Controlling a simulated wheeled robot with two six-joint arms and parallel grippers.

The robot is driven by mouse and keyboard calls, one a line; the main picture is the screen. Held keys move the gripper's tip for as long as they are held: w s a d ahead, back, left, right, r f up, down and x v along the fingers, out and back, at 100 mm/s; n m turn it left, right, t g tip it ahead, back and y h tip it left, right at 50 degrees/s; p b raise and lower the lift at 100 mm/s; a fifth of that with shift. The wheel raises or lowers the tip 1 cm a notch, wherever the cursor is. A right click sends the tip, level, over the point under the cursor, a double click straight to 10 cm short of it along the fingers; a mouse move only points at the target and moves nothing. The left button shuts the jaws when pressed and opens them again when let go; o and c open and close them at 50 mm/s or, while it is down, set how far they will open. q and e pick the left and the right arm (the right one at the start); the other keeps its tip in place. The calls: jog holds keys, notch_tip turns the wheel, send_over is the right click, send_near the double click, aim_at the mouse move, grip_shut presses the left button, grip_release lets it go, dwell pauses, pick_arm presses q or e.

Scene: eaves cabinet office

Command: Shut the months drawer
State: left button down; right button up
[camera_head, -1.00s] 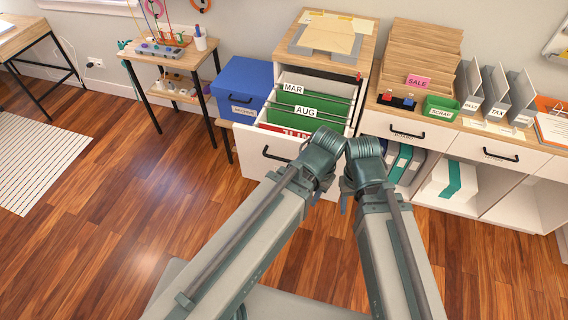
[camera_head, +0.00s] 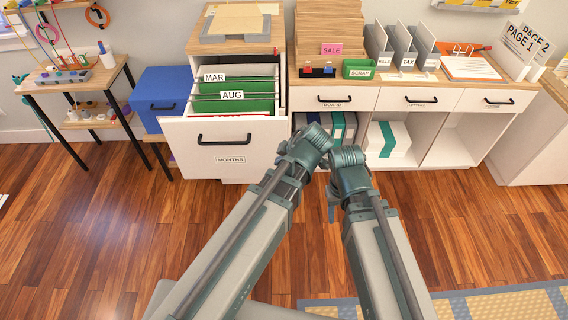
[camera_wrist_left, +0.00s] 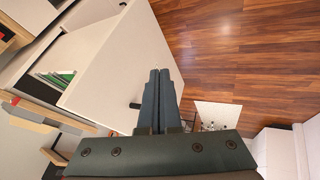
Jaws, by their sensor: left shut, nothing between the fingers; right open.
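The months drawer (camera_head: 190,148) is pulled out of the white cabinet under a wooden top, left of centre in the head view. Its white front has a black handle (camera_head: 224,138) and a MONTHS label. Green files with MAR and AUG tabs stand inside. My left gripper (camera_wrist_left: 158,72) is shut and empty in the left wrist view, with the drawer's front panel (camera_wrist_left: 118,62) beside and beyond it. I cannot tell whether they touch. In the head view my left wrist is just right of the drawer front. My right gripper (camera_head: 333,192) is open beside it, its fingers mostly hidden.
A blue box (camera_head: 160,92) and a small side table (camera_head: 80,78) stand left of the drawer. To the right, a low cabinet has closed drawers (camera_head: 335,98) and open shelves holding binders. The wooden floor in front is clear, with a patterned rug (camera_head: 490,305) at lower right.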

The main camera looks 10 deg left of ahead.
pick_arm(q)
jog(key=shift+w+d+n, duration=0.35)
jog(key=shift+n, duration=0.35)
pick_arm(e)
jog(key=shift+s+d+f, duration=0.25)
jog(key=shift+d, duration=0.1)
pick_arm(q)
jog(key=b, duration=0.8)
send_near(267, 156)
jog(key=f, duration=0.1)
jog(key=a+f, duration=0.1)
jog(key=f, duration=0.1)
jog(key=a+f, duration=0.1)
jog(key=shift+w+f, duration=0.2)
jog(key=shift+w+a, duration=0.2)
jog(key=shift+w, duration=0.25)
pick_arm(e)
notch_tip(267, 156, down, 8)
pick_arm(q)
jog(key=shift+w, duration=0.1)
